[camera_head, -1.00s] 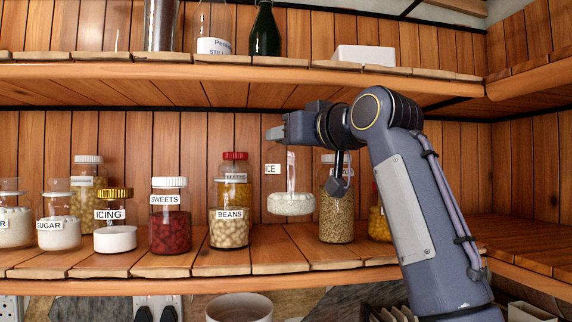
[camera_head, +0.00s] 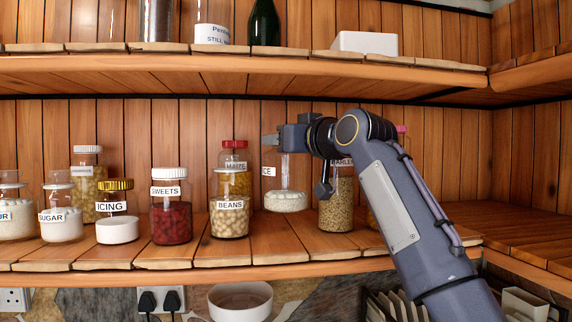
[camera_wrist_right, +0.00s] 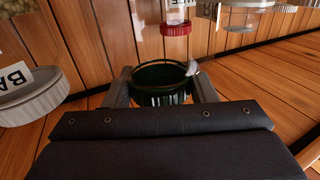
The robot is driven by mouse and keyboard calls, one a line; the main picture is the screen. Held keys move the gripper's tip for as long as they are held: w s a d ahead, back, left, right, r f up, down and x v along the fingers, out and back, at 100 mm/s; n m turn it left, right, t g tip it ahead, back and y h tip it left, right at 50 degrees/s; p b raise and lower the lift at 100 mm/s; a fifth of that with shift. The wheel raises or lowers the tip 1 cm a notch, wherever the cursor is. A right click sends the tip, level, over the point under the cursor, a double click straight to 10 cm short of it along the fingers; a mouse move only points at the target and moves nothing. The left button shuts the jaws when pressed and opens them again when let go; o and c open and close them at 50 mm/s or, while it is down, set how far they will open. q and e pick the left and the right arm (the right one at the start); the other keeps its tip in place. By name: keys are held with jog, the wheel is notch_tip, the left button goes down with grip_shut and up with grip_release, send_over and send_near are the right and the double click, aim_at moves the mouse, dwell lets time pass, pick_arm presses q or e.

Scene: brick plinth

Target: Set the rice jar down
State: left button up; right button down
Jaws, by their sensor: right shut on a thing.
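The rice jar (camera_head: 286,200) is clear glass with white grains at the bottom and a label partly cut off to "CE". In the head view it is upright over the middle shelf (camera_head: 275,230), between the beans jar (camera_head: 230,217) and the barley jar (camera_head: 337,208). Its base shows higher in the picture than theirs; I cannot tell whether it touches the boards. My right gripper (camera_head: 272,140) is shut on the jar's top. In the wrist view my right gripper's fingers (camera_wrist_right: 163,88) are either side of its dark green lid (camera_wrist_right: 158,74). My left gripper is not in view.
The upper shelf (camera_head: 250,67) hangs close above my right gripper. A red-lidded maize jar (camera_head: 233,158) stands behind the beans. Sweets (camera_head: 170,215), icing (camera_head: 117,222) and sugar (camera_head: 60,222) jars stand left. Bare shelf lies in front of the rice jar.

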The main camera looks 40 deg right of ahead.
aim_at(286, 165)
jog(key=shift+f, duration=1.7)
jog(key=shift+d+f, duration=0.1)
jog(key=shift+f, duration=0.4)
jog(key=shift+w+f, duration=0.1)
jog(key=shift+w, duration=0.05)
jog(key=shift+f, duration=0.1)
jog(key=c, duration=1.1)
grip_release()
jog(key=shift+f, duration=0.15)
jog(key=o, duration=0.5)
